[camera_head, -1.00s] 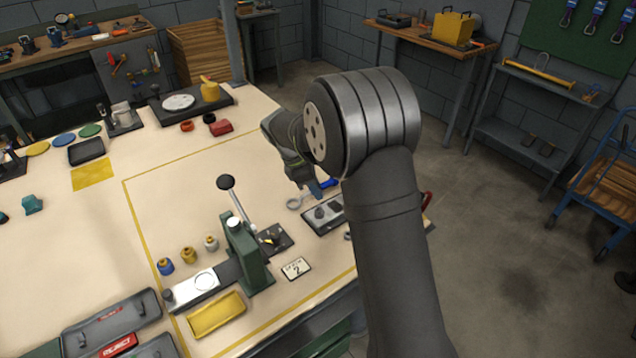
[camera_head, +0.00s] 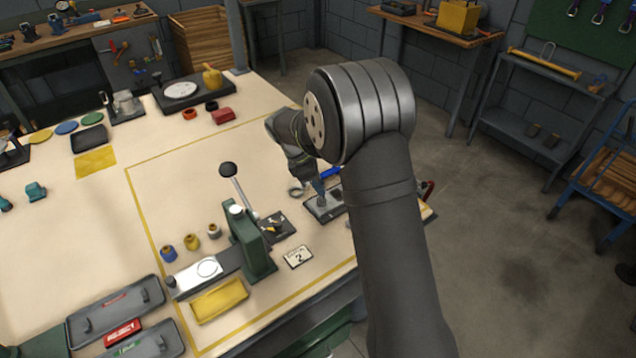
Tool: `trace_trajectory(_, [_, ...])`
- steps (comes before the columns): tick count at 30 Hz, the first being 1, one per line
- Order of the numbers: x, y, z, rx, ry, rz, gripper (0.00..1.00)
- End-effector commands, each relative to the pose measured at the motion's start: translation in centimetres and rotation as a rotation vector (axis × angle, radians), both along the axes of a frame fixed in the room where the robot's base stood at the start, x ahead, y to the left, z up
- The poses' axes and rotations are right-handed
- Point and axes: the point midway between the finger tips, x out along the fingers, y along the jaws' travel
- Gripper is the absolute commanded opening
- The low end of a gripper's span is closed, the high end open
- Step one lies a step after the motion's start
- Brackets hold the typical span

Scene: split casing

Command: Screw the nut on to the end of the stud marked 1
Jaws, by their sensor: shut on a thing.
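My gripper (camera_head: 320,194) points down at the grey casing half (camera_head: 314,214), which lies on the bench left of my arm. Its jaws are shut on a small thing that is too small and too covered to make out. The fingertips are over the casing, at or just above its surface; I cannot tell whether they touch. My arm hides the right part of the casing. I cannot make out the nut, the studs or a mark 1 at this size.
A green lever press (camera_head: 250,240) stands left of the casing, with a card marked 2 (camera_head: 298,257) beside it. A metal ring (camera_head: 296,190) and a blue-handled tool (camera_head: 331,172) lie close to my gripper. A yellow tray (camera_head: 219,300) is at the front.

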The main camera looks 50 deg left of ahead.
Motion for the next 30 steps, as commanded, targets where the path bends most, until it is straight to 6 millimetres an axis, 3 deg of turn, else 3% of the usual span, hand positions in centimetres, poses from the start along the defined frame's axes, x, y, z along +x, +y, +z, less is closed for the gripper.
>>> trace_trajectory(23, [0.0, 0.0, -1.1, 0.000, 0.000, -0.001, 0.00])
trace_trajectory(25, [0.1, 0.2, -1.2, 0.000, 0.000, -0.071, 0.00])
trace_trajectory(30, [0.4, 0.4, -1.2, 0.000, 0.000, -0.433, 0.00])
